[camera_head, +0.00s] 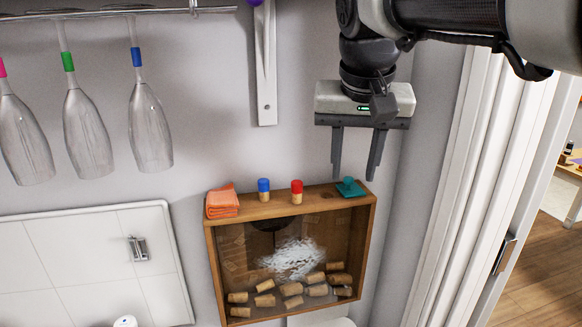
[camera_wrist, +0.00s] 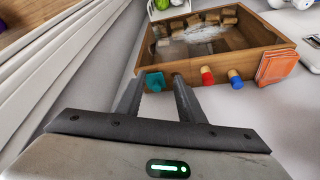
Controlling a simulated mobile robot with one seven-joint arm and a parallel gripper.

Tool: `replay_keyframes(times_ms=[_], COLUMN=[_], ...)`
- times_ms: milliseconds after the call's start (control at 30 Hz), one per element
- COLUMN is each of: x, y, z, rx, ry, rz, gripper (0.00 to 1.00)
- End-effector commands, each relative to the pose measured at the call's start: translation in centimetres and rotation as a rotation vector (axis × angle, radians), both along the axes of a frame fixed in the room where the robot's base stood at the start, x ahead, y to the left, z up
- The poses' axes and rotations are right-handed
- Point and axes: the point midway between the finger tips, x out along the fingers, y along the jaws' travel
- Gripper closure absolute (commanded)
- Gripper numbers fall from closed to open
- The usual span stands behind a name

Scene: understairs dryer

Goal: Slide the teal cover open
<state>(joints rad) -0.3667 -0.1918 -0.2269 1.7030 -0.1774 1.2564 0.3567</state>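The teal cover (camera_head: 350,187) is a small flat piece with a knob, on the right end of the top edge of a wooden box (camera_head: 371,215). In the wrist view the teal cover (camera_wrist: 155,81) shows just beyond my left fingertip. My gripper (camera_head: 352,178) points down above the cover, its two fingers apart with nothing between them. In the wrist view my gripper (camera_wrist: 154,78) has its fingers spread on the side nearer the camera from the box. I cannot tell whether a finger touches the cover.
A blue-topped cork (camera_head: 263,190), a red-topped cork (camera_head: 297,192) and a folded orange cloth (camera_head: 222,202) sit along the box top. Several corks (camera_head: 292,289) lie behind the box's clear front. Glasses (camera_head: 88,130) hang at upper left. A white door frame (camera_head: 450,190) stands at right.

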Motion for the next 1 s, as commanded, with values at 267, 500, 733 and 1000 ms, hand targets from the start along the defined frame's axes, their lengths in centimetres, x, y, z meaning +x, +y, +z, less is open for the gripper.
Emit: replay_keyframes(times_ms=[267,500,733,1000], x=[6.0,7.0,7.4,7.4], y=[-1.2,-1.4,-1.4,-1.5], z=[-0.1,-3.8,-4.6,-4.6], rx=[-0.001,0.0,0.0,0.0], ry=[0.002,0.001,-0.001,-0.001], rz=[-0.001,0.001,0.001,0.001], gripper=[0.65,0.65,0.65,0.75])
